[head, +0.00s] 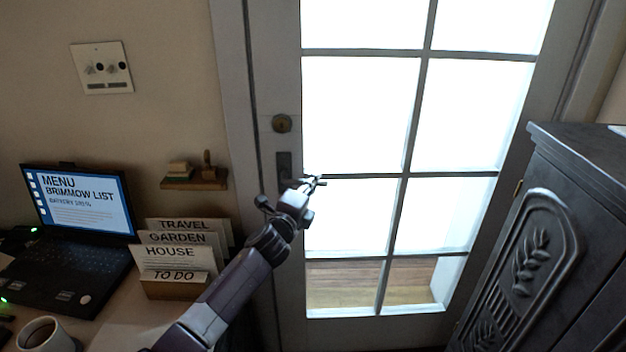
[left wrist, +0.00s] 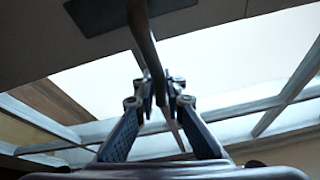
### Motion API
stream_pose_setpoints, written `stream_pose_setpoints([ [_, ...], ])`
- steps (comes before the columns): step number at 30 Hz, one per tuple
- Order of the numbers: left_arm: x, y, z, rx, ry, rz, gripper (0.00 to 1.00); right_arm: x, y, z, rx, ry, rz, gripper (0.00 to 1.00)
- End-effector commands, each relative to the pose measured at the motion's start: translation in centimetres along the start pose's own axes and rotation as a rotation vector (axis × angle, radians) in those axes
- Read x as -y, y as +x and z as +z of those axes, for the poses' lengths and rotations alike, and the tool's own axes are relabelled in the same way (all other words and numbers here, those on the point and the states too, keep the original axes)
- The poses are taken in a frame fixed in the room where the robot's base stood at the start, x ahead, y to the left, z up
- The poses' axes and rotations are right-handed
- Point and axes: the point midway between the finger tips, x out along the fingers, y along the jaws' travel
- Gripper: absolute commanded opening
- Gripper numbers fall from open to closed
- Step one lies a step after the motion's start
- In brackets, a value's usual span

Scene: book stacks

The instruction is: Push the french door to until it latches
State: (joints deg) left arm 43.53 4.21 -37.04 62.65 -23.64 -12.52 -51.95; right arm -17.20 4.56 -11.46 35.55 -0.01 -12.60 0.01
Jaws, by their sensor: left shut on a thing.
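The french door (head: 290,75) has a pale frame and several glass panes with bright light behind them. It looks flush or nearly flush with its frame; I cannot tell whether it is latched. My right gripper is not in view.
A dark carved cabinet (head: 560,240) stands close at the right of the door. At the left, a desk holds a laptop (head: 80,205), a card holder (head: 175,285) and a mug (head: 45,336). A small wall shelf (head: 195,183) is above the cards.

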Motion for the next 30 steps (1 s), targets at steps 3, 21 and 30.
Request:
stream_pose_setpoints([
  [3,-0.2,0.0,0.1,-0.004,0.063,0.027,0.0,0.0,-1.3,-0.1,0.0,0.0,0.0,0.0],
  [21,-3.5,-0.3,0.0,-0.035,0.463,0.188,0.0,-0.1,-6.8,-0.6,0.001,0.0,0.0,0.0],
  [30,-4.3,-0.2,-0.3,-0.043,0.558,0.225,0.0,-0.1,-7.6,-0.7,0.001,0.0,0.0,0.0],
])
